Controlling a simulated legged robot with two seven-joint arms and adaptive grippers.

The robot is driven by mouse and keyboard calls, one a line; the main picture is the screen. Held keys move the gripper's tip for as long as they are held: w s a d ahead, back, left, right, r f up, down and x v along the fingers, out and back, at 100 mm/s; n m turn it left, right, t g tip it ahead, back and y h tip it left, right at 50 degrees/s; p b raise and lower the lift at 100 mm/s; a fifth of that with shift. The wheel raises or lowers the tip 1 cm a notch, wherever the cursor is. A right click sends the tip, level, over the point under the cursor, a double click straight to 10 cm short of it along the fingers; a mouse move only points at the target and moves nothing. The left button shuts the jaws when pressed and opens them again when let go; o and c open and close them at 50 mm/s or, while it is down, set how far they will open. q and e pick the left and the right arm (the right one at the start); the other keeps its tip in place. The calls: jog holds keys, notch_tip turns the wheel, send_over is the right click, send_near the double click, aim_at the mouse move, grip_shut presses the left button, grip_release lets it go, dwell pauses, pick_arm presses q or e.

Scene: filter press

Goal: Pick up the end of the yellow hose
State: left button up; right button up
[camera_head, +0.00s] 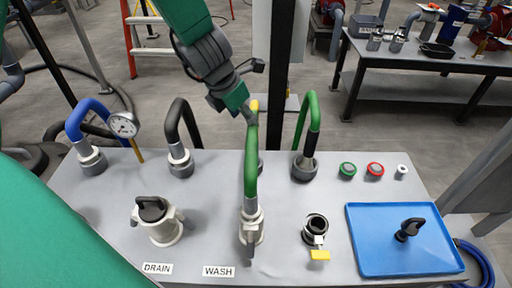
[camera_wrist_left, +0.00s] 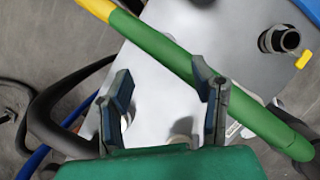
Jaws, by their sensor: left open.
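A green hose (camera_head: 250,175) rises from the WASH coupling (camera_head: 251,222) on the grey bench. A short yellow part (camera_head: 254,105) shows at its upper end, partly behind my left gripper (camera_head: 246,112). In the left wrist view the yellow part (camera_wrist_left: 97,8) lies at the upper left, and the green length (camera_wrist_left: 155,43) runs diagonally down to the right. My left gripper (camera_wrist_left: 168,88) is open, with nothing between its fingers. Its right finger overlaps the green length in that view; I cannot tell whether they touch. My right gripper is not in view.
A black hose (camera_head: 180,115), a blue hose (camera_head: 88,110) with a gauge (camera_head: 123,125) and another green hose (camera_head: 307,115) rise nearby. A capped fitting (camera_head: 155,218), an open port (camera_head: 315,228) and a blue tray (camera_head: 385,255) occupy the bench front. Buttons (camera_head: 375,169) are at right.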

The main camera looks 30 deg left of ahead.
aim_at(253, 142)
pick_arm(q)
jog(key=x, duration=0.3)
jog(key=b+x, duration=0.1)
jog(key=x, duration=0.2)
jog(key=shift+s+a+f+b, duration=0.1)
jog(key=shift+s+a+b, duration=0.1)
jog(key=shift+b, duration=0.1)
jog(key=b+x, duration=0.1)
jog(key=x, duration=0.4)
jog(key=shift+d+f+b, duration=0.15)
jog(key=shift+f+b, duration=0.1)
jog(key=shift+b, duration=0.05)
jog(key=shift+d, duration=0.2)
jog(key=shift+a, duration=0.2)
jog(key=c, duration=0.3)
jog(key=shift+a+f, duration=0.1)
jog(key=shift+a, duration=0.05)
jog(key=c, duration=0.8)
grip_shut()
